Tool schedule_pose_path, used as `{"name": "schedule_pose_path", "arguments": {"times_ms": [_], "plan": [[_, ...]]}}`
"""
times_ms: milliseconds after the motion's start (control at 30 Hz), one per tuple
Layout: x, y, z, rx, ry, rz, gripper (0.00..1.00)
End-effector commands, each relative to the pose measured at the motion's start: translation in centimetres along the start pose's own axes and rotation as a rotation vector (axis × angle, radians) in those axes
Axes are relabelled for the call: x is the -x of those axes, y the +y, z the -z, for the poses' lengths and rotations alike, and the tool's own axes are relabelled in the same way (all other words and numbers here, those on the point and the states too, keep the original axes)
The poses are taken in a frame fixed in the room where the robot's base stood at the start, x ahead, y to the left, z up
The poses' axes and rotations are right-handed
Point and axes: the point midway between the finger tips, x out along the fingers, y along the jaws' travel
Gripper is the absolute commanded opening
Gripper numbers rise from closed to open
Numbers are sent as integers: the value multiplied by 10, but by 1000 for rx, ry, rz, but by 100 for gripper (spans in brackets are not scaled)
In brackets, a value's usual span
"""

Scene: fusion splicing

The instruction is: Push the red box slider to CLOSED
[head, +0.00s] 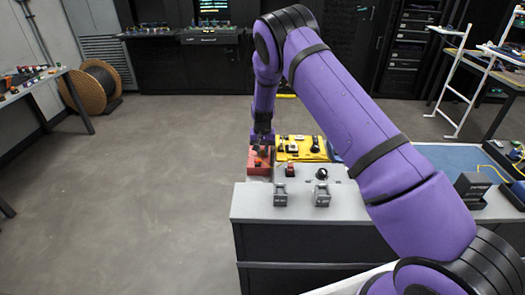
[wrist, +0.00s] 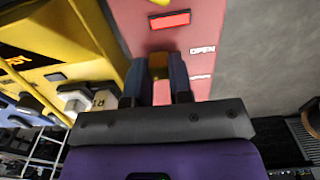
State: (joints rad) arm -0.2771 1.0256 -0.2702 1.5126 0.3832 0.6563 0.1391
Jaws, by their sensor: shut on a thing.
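The red box (head: 259,158) sits at the left end of the grey bench, below my gripper (head: 262,139) in the head view. In the wrist view the red box (wrist: 200,28) fills the upper middle, with a bright red window and the label OPEN. A second label below OPEN is too unclear to read. The slider (wrist: 158,66), a yellowish-brown knob, stands between the two fingers of my gripper (wrist: 157,80). The fingers are shut on it. In the head view the slider is hidden behind my gripper.
A yellow case (head: 302,149) with small tools lies just right of the red box. A grey panel (head: 308,172) with a red switch and a black knob is in front. Two grey brackets (head: 322,196) stand near the bench's front edge. The floor to the left is clear.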

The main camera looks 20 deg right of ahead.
Motion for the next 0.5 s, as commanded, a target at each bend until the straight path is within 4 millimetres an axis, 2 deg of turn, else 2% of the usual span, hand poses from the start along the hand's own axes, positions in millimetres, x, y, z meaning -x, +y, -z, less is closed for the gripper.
{"name": "schedule_pose_path", "arguments": {"times_ms": [300,500], "plan": [[0,0,38,0,1,1,0],[1,-1,42,0,2,1,0]]}}
